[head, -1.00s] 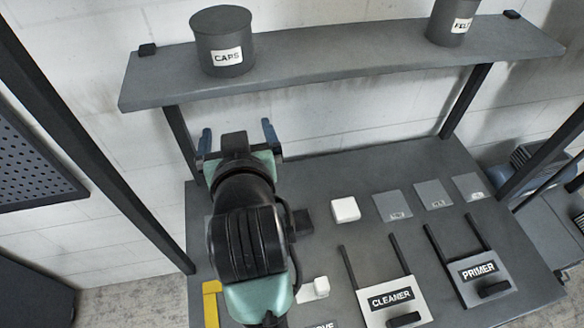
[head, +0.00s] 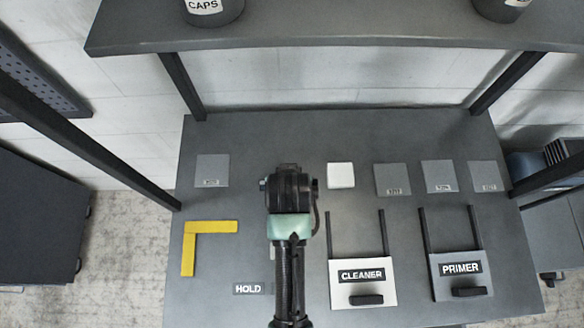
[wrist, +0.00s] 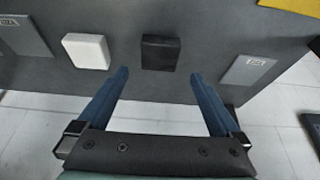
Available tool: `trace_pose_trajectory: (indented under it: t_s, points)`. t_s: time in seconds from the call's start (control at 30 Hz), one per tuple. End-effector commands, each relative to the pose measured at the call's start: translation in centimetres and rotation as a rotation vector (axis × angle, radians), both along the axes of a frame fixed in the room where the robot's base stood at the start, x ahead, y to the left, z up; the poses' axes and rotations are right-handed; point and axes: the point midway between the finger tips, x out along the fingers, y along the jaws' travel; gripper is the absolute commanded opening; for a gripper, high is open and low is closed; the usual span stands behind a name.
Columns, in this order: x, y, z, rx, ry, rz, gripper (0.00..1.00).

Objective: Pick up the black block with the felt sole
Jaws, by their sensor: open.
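The black block (wrist: 160,52) lies on the grey table, near its edge, in the wrist view. Its underside is hidden, so I cannot see the felt sole. My gripper (wrist: 159,76) is open and empty, with its two blue fingers either side of the block's line and the block just beyond the tips, apart from them. In the head view my gripper (head: 290,185) points down over the table, and my arm hides the black block there. A white block (wrist: 86,51) sits left of it in the wrist view and also shows in the head view (head: 341,175).
Grey labelled plates (head: 392,180) lie along the back of the table. A yellow corner bracket (head: 209,228) lies left. CLEANER (head: 361,292) and PRIMER (head: 461,286) panels with upright-looking dark rails are at right. A shelf (head: 330,30) with pots spans the back.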

Motion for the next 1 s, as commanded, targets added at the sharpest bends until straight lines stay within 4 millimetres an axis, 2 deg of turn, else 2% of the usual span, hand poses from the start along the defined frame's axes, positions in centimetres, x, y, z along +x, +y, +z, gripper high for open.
trace_pose_trajectory:
  t_s: [0.1,0.2,0.47,0.8,1.0]
  points:
    - [0.8,0.0,-1.8,0.0,0.001,-0.001,1.0]
    - [1.2,0.0,-2.8,0.0,0.0,0.0,1.0]
    - [1.8,0.0,-3.9,0.0,-0.001,-0.001,1.0]
    - [3.3,0.0,-7.5,0.0,-0.001,0.0,1.0]
    - [3.6,0.0,-8.2,0.0,-0.002,0.0,1.0]
